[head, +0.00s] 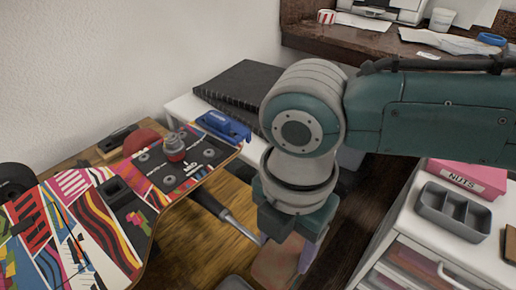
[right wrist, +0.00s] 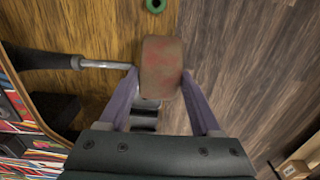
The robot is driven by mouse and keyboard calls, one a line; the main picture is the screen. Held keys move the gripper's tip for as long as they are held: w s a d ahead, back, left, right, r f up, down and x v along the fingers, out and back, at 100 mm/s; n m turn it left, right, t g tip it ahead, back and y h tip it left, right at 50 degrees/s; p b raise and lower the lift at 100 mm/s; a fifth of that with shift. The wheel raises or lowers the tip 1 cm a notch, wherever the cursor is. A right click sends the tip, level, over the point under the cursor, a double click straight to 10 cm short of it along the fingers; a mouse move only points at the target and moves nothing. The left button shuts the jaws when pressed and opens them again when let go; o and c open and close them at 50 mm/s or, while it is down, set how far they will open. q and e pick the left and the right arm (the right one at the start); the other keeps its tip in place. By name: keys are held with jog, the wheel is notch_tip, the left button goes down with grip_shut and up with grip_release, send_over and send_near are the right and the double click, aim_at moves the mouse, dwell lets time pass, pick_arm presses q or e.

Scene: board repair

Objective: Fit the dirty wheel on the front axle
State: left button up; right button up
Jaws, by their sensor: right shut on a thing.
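My right gripper (head: 285,256) points down beside the near edge of the skateboard (head: 86,225). It is shut on the dirty wheel (right wrist: 161,67), reddish brown and scuffed, held between its two fingertips in the right wrist view. In the head view the wheel (head: 274,270) is partly hidden by the fingers. The front axle (right wrist: 105,64), a bare metal rod on a black hanger (right wrist: 38,57), comes out from beneath the board toward the wheel. The axle (head: 243,228) ends close to the wheel; I cannot tell whether they touch. My left gripper is not in view.
A red wheel (head: 141,139) is at the board's far side. A blue tool (head: 224,126) lies on the white surface behind. A green ring (right wrist: 156,4) lies beyond the wheel. A grey divided tray (head: 453,210) and a pink nuts box (head: 468,177) stand on the right cabinet.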

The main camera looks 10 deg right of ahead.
dwell(0.3)
jog(key=shift+w+a+f+b, duration=0.1)
jog(key=shift+w+a+b, duration=0.25)
jog(key=shift+b, duration=0.15)
jog(key=shift+w+a+b, duration=0.7)
jog(key=shift+w+b, duration=0.2)
jog(key=shift+w, duration=0.1)
jog(key=shift+p, duration=0.35)
dwell(0.4)
